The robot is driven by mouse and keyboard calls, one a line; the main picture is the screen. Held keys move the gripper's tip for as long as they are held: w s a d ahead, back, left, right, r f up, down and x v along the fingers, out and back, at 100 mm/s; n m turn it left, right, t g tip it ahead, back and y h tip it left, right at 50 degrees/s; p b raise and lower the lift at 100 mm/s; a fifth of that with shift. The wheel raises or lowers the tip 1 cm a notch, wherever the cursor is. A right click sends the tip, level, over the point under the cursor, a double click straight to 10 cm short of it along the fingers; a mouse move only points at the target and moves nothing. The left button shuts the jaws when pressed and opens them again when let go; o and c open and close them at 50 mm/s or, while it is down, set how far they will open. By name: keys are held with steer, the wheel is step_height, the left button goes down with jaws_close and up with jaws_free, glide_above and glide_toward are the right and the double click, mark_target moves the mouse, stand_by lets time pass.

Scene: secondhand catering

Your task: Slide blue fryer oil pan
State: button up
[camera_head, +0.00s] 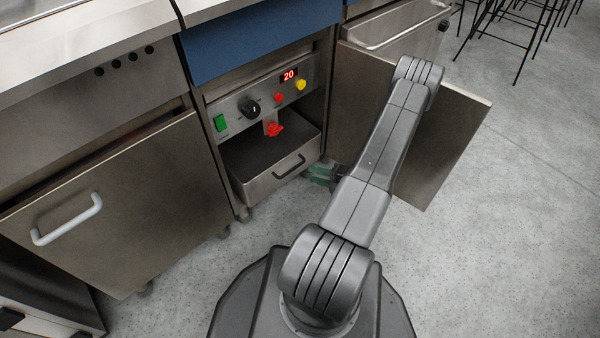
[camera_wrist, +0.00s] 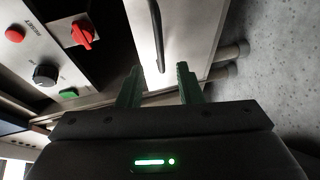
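The fryer (camera_head: 262,38) has a blue upper panel, and its lower compartment is open. Its metal oil pan (camera_head: 260,190) sits low in that compartment, with the front protruding a little and a dark bar handle (camera_head: 289,167) on it. In the wrist view the pan's front (camera_wrist: 190,30) fills the upper middle, with the dark handle (camera_wrist: 156,35) running down it. My gripper (camera_head: 318,177) is beside the pan's right front corner, partly hidden by my arm. In the wrist view my gripper (camera_wrist: 160,72) has its green fingers apart, with the handle's near end between the fingertips. Contact cannot be told.
The fryer's control panel (camera_head: 262,103) has a red valve handle (camera_head: 274,129) below it. An open metal door (camera_head: 440,140) stands right of my arm. A metal drawer-like front (camera_head: 120,215) with a white handle juts out at left. Grey floor (camera_head: 530,220) is clear at right.

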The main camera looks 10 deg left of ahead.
steer(key=b+x, duration=0.1)
steer(key=x, duration=0.6)
steer(key=shift+b, duration=0.3)
jaws_close()
